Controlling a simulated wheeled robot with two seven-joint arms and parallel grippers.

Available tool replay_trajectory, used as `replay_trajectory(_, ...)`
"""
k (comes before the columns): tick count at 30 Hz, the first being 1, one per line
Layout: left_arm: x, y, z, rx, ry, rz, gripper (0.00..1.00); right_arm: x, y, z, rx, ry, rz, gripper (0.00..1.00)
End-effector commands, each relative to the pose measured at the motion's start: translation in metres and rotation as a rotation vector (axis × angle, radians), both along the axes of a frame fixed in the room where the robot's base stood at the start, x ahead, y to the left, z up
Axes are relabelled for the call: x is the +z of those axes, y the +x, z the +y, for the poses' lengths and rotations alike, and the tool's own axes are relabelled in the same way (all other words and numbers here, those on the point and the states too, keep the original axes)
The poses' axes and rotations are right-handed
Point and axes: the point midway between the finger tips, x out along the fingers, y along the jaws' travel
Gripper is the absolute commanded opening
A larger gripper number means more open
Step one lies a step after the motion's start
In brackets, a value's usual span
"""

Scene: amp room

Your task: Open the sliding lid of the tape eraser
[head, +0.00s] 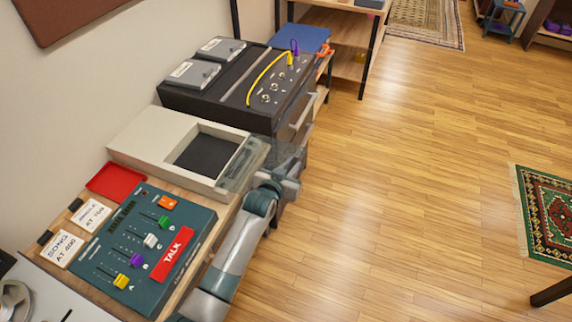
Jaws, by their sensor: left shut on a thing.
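The tape eraser (146,133) is a cream box at the centre left, with a dark rectangular recess (204,155) showing uncovered in its top. A clear, see-through lid (241,168) shows at the box's right end, reaching out past its edge over the side of the bench. My left arm comes up from the bottom of the picture, and my left gripper (268,180) is at the outer side of the lid, shut on it. The fingertips are small and partly mixed with the clear lid, so the exact grip is hard to see. My right gripper is not in view.
A teal mixer (143,246) with coloured sliders and a red TALK label stands in front of the eraser. A red tray (116,181) and small cards lie left. A black unit (236,82) with a yellow cable is behind. Open wooden floor (400,190) lies right.

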Motion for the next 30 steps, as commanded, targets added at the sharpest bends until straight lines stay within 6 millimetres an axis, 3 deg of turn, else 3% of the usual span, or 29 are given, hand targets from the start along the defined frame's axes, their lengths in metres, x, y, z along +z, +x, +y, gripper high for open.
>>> replay_trajectory(7,0.0,0.0,0.0,-0.001,-0.002,0.0,0.0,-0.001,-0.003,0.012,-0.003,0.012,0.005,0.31)
replay_trajectory(8,0.0,0.0,0.0,-0.001,-0.002,0.0,0.23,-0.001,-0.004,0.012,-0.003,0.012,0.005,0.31)
replay_trajectory(9,0.0,0.0,0.0,-0.001,-0.002,0.0,0.33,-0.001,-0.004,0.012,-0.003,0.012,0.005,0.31)
replay_trajectory(10,0.0,0.0,0.0,-0.001,-0.002,0.0,0.35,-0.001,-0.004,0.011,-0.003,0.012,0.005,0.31)
replay_trajectory(23,0.0,-0.003,0.001,0.0,-0.001,-0.001,0.35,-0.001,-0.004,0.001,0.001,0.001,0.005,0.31)
replay_trajectory(30,0.006,-0.017,0.006,-0.001,-0.002,-0.001,0.35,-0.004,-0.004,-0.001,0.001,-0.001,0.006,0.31)
